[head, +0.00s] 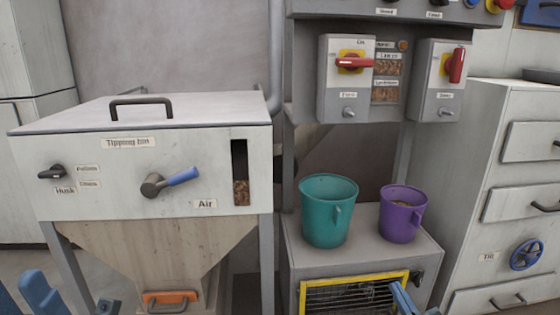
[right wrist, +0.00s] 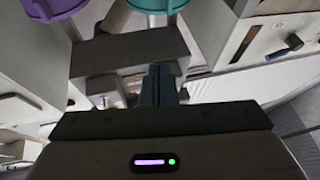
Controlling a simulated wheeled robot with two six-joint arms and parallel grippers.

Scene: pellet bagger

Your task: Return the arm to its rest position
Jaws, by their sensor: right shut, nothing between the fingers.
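My right gripper (head: 403,299) shows at the bottom edge of the head view, in front of the yellow-framed grille, below the mugs. In the right wrist view its fingers (right wrist: 160,84) are together and hold nothing. Blue parts at the bottom left corner of the head view look like my left arm or gripper (head: 40,294); they are cut off by the frame, so its jaws cannot be made out.
A teal mug (head: 328,211) and a purple mug (head: 402,214) stand on the grey cabinet top (head: 365,250). The tipping bin (head: 140,150) is at left, with a blue-handled lever. Switch boxes with red handles (head: 352,63) hang above. A drawer cabinet (head: 510,190) stands at right.

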